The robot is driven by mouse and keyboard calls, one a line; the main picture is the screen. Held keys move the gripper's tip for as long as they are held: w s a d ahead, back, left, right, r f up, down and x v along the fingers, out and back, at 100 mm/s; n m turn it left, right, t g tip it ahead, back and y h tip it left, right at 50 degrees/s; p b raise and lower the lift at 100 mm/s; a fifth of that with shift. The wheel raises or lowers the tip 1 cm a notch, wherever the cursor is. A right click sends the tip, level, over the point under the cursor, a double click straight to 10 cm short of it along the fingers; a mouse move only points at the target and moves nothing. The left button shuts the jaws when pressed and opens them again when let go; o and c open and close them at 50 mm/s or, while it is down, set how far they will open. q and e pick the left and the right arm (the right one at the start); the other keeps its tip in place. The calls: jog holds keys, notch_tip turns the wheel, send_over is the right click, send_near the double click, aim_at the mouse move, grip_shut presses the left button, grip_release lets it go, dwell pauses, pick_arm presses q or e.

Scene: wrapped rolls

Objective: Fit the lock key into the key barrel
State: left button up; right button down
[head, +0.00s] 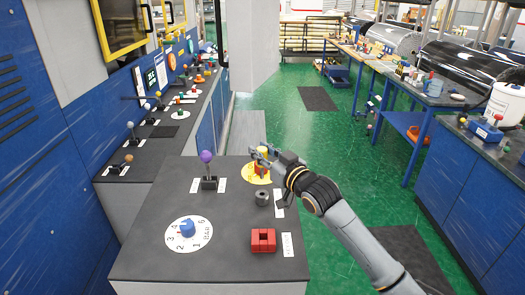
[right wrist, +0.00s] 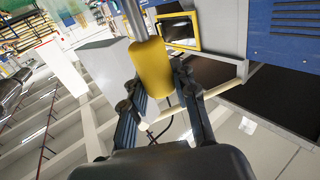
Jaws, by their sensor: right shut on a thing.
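My right gripper (head: 262,153) is over the far end of the near dark bench. It is shut on a yellow handle, which I take for the lock key; in the right wrist view the yellow handle (right wrist: 153,68) sits between the fingers with a grey metal rod (right wrist: 134,16) at its end. A round yellow plate (head: 257,176) lies just below the gripper; its middle is partly covered. A dark grey hollow cylinder (head: 262,198) stands nearer on the bench. I cannot tell for sure which of these is the key barrel. My left gripper is not in view.
On the near bench stand a purple-knobbed lever (head: 206,157), a blue knob on a numbered white dial (head: 187,228) and a red block with a square opening (head: 263,240). A left-hand counter (head: 146,143) holds more levers and knobs. Green floor lies beyond.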

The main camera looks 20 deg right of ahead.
aim_at(262, 178)
jog(key=shift+f+b, duration=2.05)
jog(key=shift+f, duration=0.45)
jog(key=shift+f+b, duration=0.6)
jog(key=shift+f, duration=0.6)
jog(key=shift+f, duration=0.5)
jog(key=c, duration=1)
grip_release()
jog(key=shift+o, duration=0.2)
jog(key=shift+f, duration=0.1)
jog(key=v, duration=1)
jog(key=shift+s+d, duration=0.1)
jog(key=shift+s, duration=0.3)
jog(key=shift+s+d, duration=0.25)
jog(key=shift+s, duration=0.3)
